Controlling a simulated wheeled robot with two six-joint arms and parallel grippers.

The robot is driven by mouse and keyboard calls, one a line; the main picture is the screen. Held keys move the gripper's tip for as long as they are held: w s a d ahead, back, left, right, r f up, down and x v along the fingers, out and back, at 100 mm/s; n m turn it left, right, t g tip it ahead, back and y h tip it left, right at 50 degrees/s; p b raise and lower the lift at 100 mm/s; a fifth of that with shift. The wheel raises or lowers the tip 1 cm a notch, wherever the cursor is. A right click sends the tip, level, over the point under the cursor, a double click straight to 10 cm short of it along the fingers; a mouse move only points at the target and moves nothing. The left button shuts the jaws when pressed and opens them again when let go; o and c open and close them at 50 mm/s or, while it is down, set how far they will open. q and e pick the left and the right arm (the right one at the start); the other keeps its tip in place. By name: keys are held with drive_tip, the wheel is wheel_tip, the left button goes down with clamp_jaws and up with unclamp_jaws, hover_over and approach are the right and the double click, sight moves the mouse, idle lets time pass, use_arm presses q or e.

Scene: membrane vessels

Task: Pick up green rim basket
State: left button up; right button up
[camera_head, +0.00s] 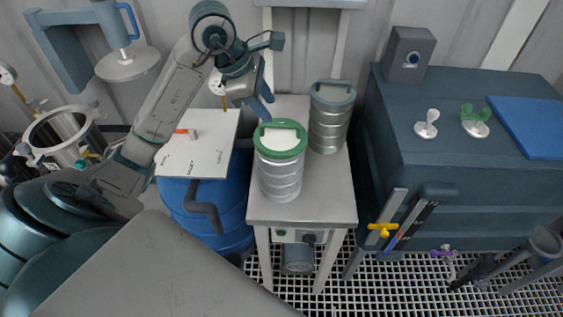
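The green rim basket (281,172) is a silvery ribbed cylinder with a green top ring and a pale inside. It stands upright on a small grey table (300,207), near the table's left edge. My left gripper (266,110) is just above and behind its rim, with blue fingers pointing down. The fingers look spread apart with nothing between them. I cannot tell whether a fingertip touches the rim. My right gripper is not in view.
A similar basket with a grey-green rim (330,130) stands close behind, to the right. A blue barrel (222,222) with a pale board (208,150) on top is left of the table. A dark tank (430,160) is to the right.

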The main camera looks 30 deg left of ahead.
sight(277, 124)
use_arm(q)
drive_tip(key=shift+x, duration=3.55)
drive_tip(key=shift+a, duration=0.15)
clamp_jaws()
